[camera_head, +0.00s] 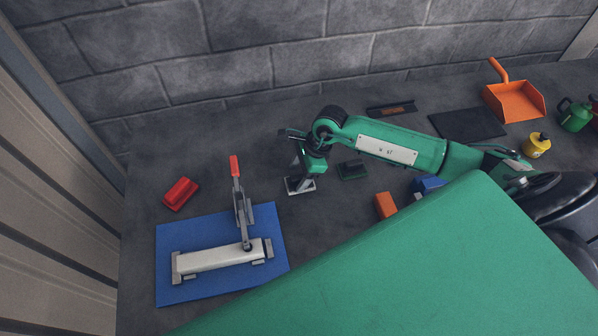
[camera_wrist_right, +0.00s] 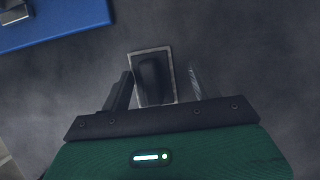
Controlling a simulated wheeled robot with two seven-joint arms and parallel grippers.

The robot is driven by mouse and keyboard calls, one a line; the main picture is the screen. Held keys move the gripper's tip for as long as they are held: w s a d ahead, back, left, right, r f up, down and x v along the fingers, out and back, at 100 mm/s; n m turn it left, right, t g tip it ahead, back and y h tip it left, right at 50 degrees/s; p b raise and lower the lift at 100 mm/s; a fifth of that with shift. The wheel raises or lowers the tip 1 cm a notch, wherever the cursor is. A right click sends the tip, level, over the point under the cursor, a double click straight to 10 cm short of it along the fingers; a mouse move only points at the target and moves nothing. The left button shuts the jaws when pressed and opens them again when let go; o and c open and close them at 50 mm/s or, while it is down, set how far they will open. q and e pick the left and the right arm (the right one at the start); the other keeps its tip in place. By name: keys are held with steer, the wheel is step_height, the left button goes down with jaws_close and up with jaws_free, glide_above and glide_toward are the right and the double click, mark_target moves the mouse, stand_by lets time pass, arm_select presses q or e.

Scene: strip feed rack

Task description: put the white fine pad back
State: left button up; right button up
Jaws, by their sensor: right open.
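The white fine pad (camera_head: 292,190) lies on the dark bench top right of the blue mat, a small plate with a pale rim. In the right wrist view the pad (camera_wrist_right: 168,97) shows its pale border and a dark raised handle on top. My right gripper (camera_head: 305,176) is directly over the pad and hides part of it in the head view. In the wrist view the right gripper (camera_wrist_right: 158,86) is open, one finger on each side of the pad. I see no grip on the handle. My left gripper is not in view.
A blue mat (camera_head: 184,290) carries a toggle clamp (camera_head: 242,205) with a pale bar. A red block (camera_head: 180,193), a dark green pad (camera_head: 352,170), an orange block (camera_head: 386,205) and a blue object (camera_head: 428,184) lie nearby. A black mat (camera_head: 467,123) and orange dustpan (camera_head: 515,100) are back right.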

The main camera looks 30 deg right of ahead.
steer(key=shift+r, duration=0.2)
steer(key=shift+d+r, duration=0.15)
steer(key=shift+r, duration=0.05)
steer(key=b+v, duration=0.4)
steer(key=v, duration=0.7)
steer(key=shift+r, duration=0.25)
steer(key=shift+s+f, duration=0.1)
steer(key=shift+s, duration=0.05)
